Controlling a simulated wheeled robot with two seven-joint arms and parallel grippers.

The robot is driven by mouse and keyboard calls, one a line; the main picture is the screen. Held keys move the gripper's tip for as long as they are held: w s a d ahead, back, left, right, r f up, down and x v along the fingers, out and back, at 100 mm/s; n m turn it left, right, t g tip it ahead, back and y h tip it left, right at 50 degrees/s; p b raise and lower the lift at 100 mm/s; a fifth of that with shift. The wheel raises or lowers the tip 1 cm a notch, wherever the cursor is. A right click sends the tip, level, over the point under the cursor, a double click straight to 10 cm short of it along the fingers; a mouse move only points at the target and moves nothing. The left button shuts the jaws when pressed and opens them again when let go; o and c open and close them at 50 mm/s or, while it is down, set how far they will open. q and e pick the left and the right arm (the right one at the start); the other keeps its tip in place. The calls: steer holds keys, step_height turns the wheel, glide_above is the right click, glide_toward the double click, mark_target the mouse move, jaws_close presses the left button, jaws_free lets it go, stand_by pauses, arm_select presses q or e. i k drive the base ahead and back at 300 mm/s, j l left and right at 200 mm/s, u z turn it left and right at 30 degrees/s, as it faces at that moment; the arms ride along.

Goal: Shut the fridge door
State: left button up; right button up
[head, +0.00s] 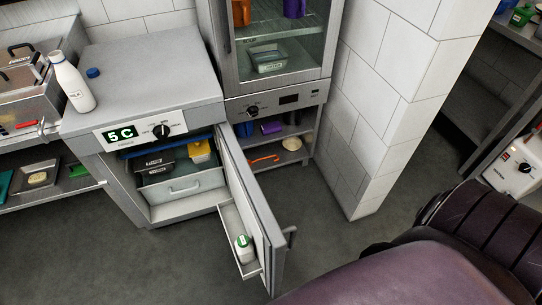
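The fridge (133,195) stands at the centre left, under a grey counter top, with a "5 C" display and a black dial on its front. Its door (271,232) stands wide open, hinged on the right side and swung out toward me. A handle (291,237) sits on the door's outer face. A door shelf (229,219) holds a white bottle with a green label (244,248). Inside are black containers, a yellow item and a drawer (182,187). Neither of my grippers is clearly in view. A dark purple padded shape, apparently part of my own body, fills the lower right.
A glass-fronted cabinet (270,50) stands behind the door, above open shelves. A tiled wall column (358,110) is to its right. The floor (150,270) before the fridge is clear.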

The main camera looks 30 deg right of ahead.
mark_target(248, 212)
steer(key=l+u, duration=0.1)
steer(key=l, duration=0.35)
steer(key=k+l+u, duration=0.1)
steer(key=l, duration=0.3)
steer(key=l+u, duration=0.1)
steer(key=l, duration=0.35)
steer(key=k+l+u, duration=0.1)
steer(key=l, duration=0.3)
steer(key=k+l+u, duration=0.15)
steer(key=l, duration=0.25)
